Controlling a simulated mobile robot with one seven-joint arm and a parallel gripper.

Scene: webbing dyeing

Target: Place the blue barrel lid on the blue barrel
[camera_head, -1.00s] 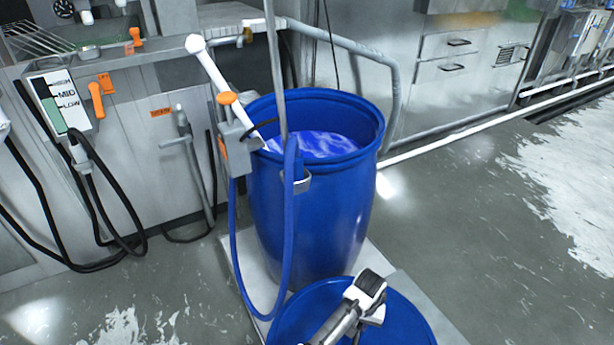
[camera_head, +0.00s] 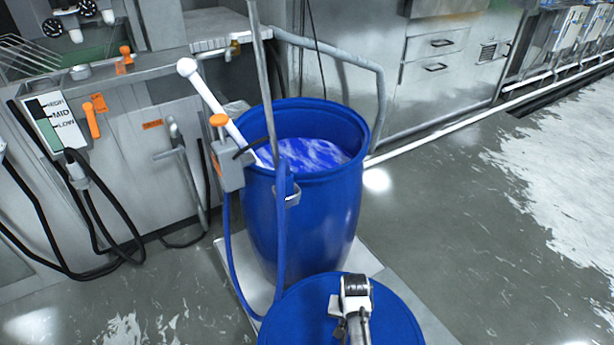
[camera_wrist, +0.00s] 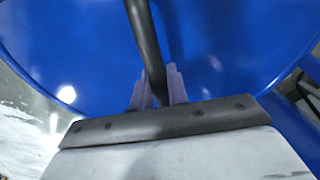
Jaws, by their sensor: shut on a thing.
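The blue barrel (camera_head: 310,215) stands upright with its top open, and blue liquid shows inside it. The round blue barrel lid (camera_head: 395,315) is in front of the barrel at the bottom of the head view, overlapping the barrel's lower part in the picture. My gripper (camera_wrist: 158,88) is shut on a dark bar-like handle that crosses the blue lid in the wrist view (camera_wrist: 230,50). In the head view my wrist covers the lid's middle and hides the fingers.
A metal pole (camera_head: 262,75) and a blue hose (camera_head: 281,225) stand at the barrel's near left rim. A white-handled tool (camera_head: 215,105) leans over the rim beside a grey box. A pale platform (camera_head: 365,258) lies under the barrel. A curved metal rail (camera_head: 375,80) is behind it. Open floor lies right.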

